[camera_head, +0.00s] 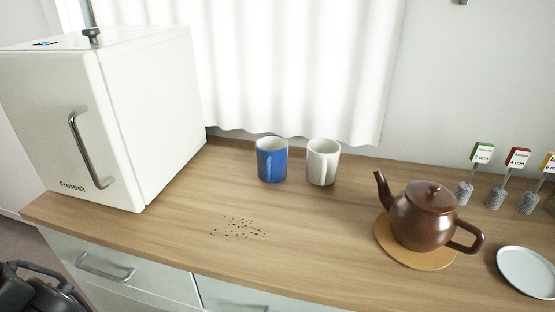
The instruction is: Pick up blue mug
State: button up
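The blue mug (271,160) stands upright on the wooden counter, near the curtain at the back. Its handle faces the front, and its inside is pale. A white mug (322,163) stands upright just to its right, with a small gap between them. My gripper (45,289) shows only in part, as dark linkage at the lower left corner, cut off by the picture edge. It is far from the blue mug, in front of the counter. Whether its fingers are open or shut does not show.
A white Frostell fridge (152,114) stands on the left. A brown teapot (430,217) sits on a round mat (391,249) at right, beside a white plate (527,272). Labelled timers (482,153) stand behind. Dark crumbs (240,228) lie on the otherwise clear counter (180,215) before the mugs.

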aim_at(271, 164)
jog(key=k, duration=0.6)
jog(key=z, duration=1.35)
jog(key=k+j+z, duration=0.15)
jog(key=j, duration=0.3)
jog(key=k+j+z, duration=0.1)
jog(key=k+j, duration=0.4)
jog(key=j, duration=0.4)
jog(key=k+j, duration=0.1)
jog(key=j, duration=0.45)
jog(key=k+j, duration=0.1)
jog(key=j, duration=0.4)
